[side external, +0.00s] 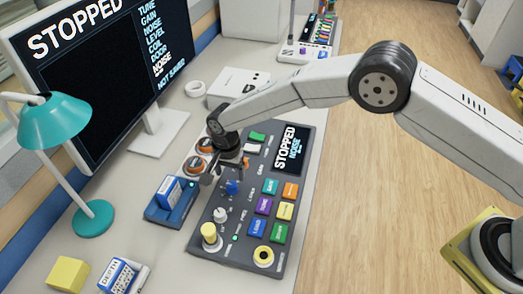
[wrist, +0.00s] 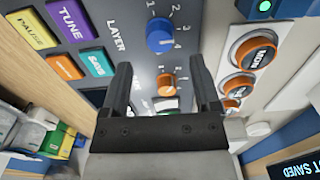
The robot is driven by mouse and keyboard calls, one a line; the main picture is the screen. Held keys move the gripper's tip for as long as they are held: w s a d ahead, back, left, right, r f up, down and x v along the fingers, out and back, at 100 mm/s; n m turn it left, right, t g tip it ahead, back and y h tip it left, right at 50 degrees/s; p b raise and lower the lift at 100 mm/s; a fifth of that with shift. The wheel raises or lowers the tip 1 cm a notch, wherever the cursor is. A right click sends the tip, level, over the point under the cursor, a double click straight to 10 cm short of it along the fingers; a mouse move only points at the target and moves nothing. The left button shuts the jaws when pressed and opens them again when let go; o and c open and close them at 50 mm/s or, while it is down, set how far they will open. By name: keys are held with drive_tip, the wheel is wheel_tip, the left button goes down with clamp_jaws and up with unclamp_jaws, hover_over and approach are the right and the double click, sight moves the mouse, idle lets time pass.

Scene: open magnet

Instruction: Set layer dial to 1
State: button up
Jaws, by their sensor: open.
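The blue layer dial (wrist: 160,36) sits on the dark control panel (side external: 236,222), beside the word LAYER and a scale of 1 to 4. A pale mark on the dial seems to point toward the 4 side, but it is small. In the side view the dial (side external: 233,187) is just below my gripper (side external: 226,176). My gripper is open and empty. In the wrist view its fingertips (wrist: 160,70) point toward the panel, with the blue dial beyond them and an orange knob (wrist: 167,86) showing between the fingers. No contact with the dial is clear.
Coloured buttons (side external: 264,205) cover the panel's right part, beside a small STOPPED screen (side external: 290,148). Orange-ringed round controls (side external: 195,165) are close left of my gripper. A white knob (side external: 220,214), yellow knob (side external: 210,234) and blue cartridge holder (side external: 170,200) stand nearby.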

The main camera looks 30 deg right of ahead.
sight(232, 185)
drive_tip(key=shift+f, duration=2.65)
clamp_jaws()
